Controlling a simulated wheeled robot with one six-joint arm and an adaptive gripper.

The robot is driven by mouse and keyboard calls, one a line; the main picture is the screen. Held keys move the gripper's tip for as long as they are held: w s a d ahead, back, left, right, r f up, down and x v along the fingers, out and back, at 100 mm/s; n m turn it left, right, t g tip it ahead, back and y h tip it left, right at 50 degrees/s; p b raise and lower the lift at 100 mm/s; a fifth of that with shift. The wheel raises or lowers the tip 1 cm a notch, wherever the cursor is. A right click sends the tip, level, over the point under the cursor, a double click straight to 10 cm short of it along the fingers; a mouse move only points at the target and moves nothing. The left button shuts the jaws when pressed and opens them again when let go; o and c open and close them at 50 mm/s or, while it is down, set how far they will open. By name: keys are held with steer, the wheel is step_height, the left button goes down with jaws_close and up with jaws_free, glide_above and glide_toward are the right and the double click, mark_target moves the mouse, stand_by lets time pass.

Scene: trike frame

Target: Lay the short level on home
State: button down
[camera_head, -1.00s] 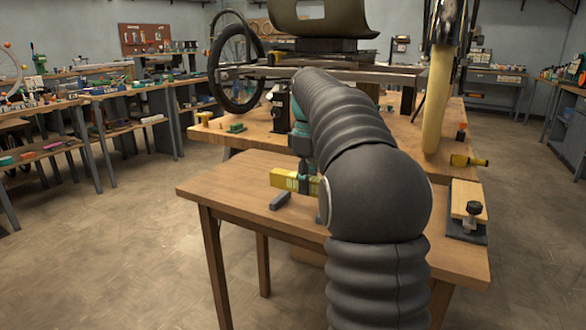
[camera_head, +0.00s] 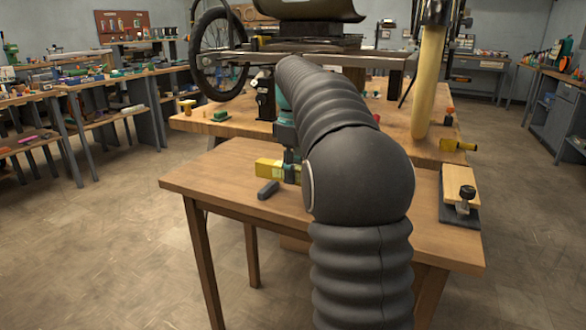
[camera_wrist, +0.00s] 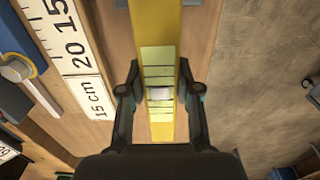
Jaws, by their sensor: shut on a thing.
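The short level is a yellow bar (camera_head: 268,168) at the near wooden table's back left in the head view, partly hidden by my arm. In the wrist view the yellow level (camera_wrist: 158,25) runs lengthwise between my fingers, with a pale green striped face and a small light vial. My gripper (camera_wrist: 160,95) is shut on it; in the head view the gripper (camera_head: 290,160) is mostly hidden by my arm. I cannot make out a place marked home, nor whether the level touches the table.
A clamp on a wooden block (camera_head: 460,188) sits at the table's right edge. A white scale strip (camera_wrist: 75,55) lies left of the level in the wrist view. The near table's front (camera_head: 240,200) is clear.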

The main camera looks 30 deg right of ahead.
steer(key=shift+f, duration=0.6)
steer(key=shift+f+b, duration=0.55)
steer(key=shift+f, duration=0.1)
steer(key=c, duration=0.7)
jaws_free()
step_height(320, 180, up, 12)
steer(key=shift+f, duration=0.25)
steer(key=shift+r, duration=0.25)
steer(key=shift+s, duration=0.1)
